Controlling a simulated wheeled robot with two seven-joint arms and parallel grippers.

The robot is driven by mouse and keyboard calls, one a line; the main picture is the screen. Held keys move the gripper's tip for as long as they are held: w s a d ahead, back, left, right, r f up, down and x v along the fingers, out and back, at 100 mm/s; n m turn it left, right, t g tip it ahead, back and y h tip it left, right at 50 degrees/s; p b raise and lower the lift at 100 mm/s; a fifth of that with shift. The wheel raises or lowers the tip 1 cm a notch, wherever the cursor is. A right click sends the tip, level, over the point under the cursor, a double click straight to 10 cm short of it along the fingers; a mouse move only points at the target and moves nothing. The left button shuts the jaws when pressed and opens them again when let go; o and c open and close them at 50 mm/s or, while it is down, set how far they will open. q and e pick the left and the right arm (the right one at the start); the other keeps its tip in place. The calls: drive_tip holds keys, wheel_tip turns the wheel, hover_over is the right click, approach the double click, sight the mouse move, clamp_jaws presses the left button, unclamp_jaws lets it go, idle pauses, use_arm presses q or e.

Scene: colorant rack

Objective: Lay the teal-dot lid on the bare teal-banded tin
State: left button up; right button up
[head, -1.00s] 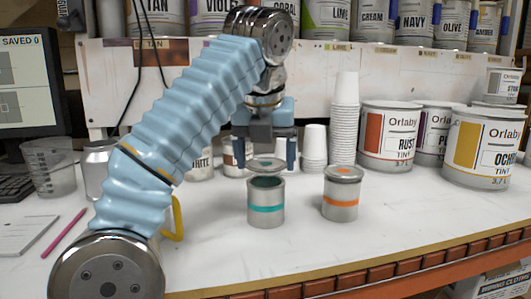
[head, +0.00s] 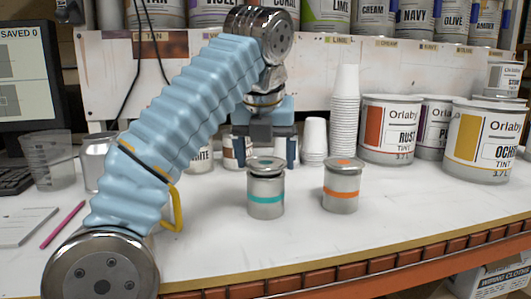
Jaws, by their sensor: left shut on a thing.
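The teal-banded tin (head: 266,200) stands upright on the white bench top. The grey lid with a teal dot (head: 265,163) lies level over its mouth. The contact of the fingers with the lid's rim is hard to make out. My right gripper is out of view.
An orange-banded tin (head: 341,190) with an orange-dot lid stands close on the right. Paper cup stacks (head: 345,115) and large paint cans (head: 390,130) stand behind and right. A beaker (head: 48,160) and pink pencil (head: 62,225) lie left. The front bench is clear.

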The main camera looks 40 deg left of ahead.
use_arm(q)
drive_tip(key=shift+f, duration=0.4)
drive_tip(key=o, duration=0.9)
drive_tip(key=shift+c, duration=0.2)
drive_tip(key=shift+r, duration=0.15)
